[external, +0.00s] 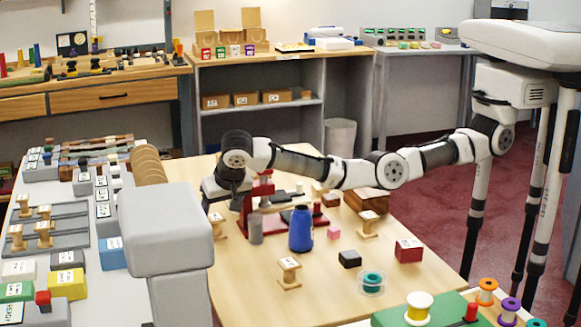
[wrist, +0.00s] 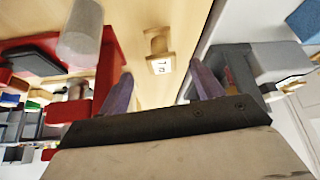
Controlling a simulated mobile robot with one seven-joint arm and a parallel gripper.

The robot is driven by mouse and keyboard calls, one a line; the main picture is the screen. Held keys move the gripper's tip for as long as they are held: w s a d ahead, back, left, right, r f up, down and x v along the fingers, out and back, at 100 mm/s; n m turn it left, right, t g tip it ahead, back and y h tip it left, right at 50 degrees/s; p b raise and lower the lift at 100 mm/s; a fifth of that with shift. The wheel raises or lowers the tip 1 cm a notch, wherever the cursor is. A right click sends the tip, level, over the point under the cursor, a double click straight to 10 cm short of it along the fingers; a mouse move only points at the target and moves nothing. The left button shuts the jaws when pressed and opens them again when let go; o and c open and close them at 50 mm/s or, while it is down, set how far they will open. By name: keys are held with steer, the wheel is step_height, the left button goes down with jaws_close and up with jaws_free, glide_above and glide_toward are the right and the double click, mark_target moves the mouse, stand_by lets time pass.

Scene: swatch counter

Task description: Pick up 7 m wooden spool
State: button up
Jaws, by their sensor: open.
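Several small wooden spools with white labels stand on the wooden table. One wooden spool (external: 217,224) is at the left edge, just below my gripper (external: 212,200). Others are a wooden spool (external: 289,273) at the front and a wooden spool (external: 367,224) at the right. In the wrist view a labelled wooden spool (wrist: 158,50) lies ahead of my gripper (wrist: 163,86), in line with the gap between the two purplish fingers. The fingers are apart and nothing is between them. The labels are too small or blurred for me to tell which spool is 7 m.
A red stand (external: 258,192) and grey cylinder (external: 256,230) are close right of my gripper. A blue bottle (external: 301,230), black block (external: 349,259) and red box (external: 408,251) stand farther right. A grey counter (external: 128,308) with samples borders the left.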

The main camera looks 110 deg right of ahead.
mark_target(216, 217)
steer(key=p+x, duration=0.1)
steer(key=x, duration=0.3)
steer(key=shift+w+d+f, duration=0.1)
steer(key=shift+d, duration=0.2)
steer(key=shift+c, duration=0.4)
steer(key=c, duration=1.1)
steer(key=shift+o, duration=0.2)
